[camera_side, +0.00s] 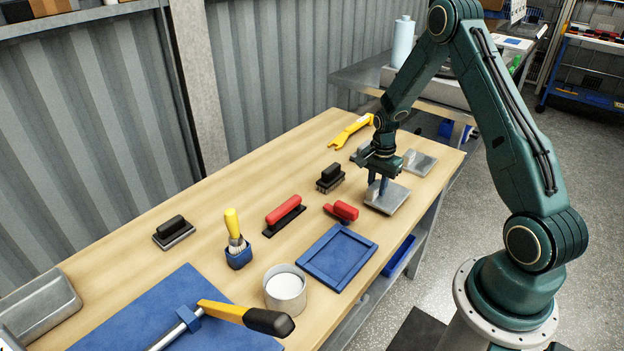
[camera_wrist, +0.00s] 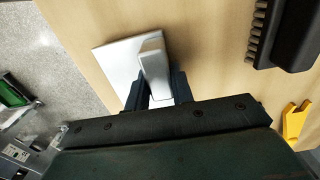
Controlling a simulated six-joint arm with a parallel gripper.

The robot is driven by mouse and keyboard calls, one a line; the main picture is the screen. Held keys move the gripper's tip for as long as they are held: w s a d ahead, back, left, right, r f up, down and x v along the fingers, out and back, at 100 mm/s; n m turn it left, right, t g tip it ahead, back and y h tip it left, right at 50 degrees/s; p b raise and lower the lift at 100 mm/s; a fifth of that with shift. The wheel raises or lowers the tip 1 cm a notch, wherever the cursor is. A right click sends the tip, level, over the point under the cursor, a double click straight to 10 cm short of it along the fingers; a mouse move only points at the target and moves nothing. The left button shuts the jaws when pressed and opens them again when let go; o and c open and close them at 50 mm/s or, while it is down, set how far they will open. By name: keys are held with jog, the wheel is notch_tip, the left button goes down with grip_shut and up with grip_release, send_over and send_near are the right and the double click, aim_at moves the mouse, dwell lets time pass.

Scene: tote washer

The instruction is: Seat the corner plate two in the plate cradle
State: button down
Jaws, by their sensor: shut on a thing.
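A grey metal corner plate (camera_side: 392,202) with a flat base lies at or just above the bench top, right under my gripper (camera_side: 377,190). In the wrist view the plate (camera_wrist: 112,62) has an upright flange between the two dark fingers of my gripper (camera_wrist: 160,90), which is shut on it. No mark shows which number the plate bears. A second grey plate (camera_side: 420,162) lies behind it, towards the bench's far end. The blue square frame (camera_side: 322,272), which looks like the plate cradle, lies flat nearer the camera and is empty.
A red-handled tool (camera_side: 341,211) lies between the held plate and the blue frame. A black brush (camera_side: 330,178), a red-handled brush (camera_side: 285,214), a white pot (camera_side: 285,292) and a yellow tool (camera_side: 350,131) stand or lie around. The bench's right edge is close to the plate.

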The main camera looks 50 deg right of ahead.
jog(key=shift+r, duration=2.75)
jog(key=shift+a, duration=0.1)
jog(key=a+r, duration=0.2)
jog(key=a, duration=1.1)
jog(key=s+a+r, duration=0.1)
jog(key=a+r, duration=0.1)
jog(key=a, duration=1)
jog(key=shift+a+r, duration=0.2)
jog(key=shift+a, duration=0.2)
jog(key=shift+f, duration=0.2)
jog(key=shift+f, duration=3.3)
jog(key=shift+f, duration=1.1)
